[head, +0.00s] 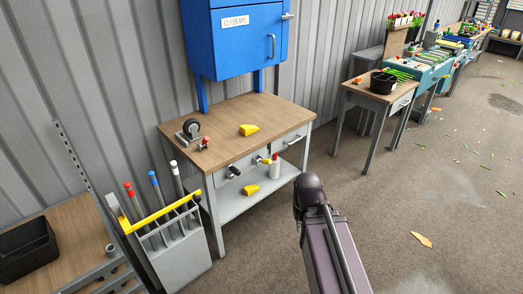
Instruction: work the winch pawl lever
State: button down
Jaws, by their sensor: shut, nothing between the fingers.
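No part is clearly recognizable as the winch pawl lever. On the wooden bench top (225,118) a dark wheel (191,128) stands on a grey metal base, with a small red-topped fitting (204,143) beside it. I cannot tell whether either belongs to the winch. On the bench front are a dark-and-silver fitting (233,172) and a small yellow-and-dark fitting (262,160), both too small to make out. My arm rises from the bottom right to a dark joint before the bench's right side. My gripper is not in view.
A blue cupboard (247,40) stands behind. A tool rack (180,262) is at left. The floor right (430,200) is mostly open, with scattered leaves.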

aim_at(267, 161)
jog(key=u, duration=0.2)
jog(key=i, duration=1)
jog(key=u, duration=0.4)
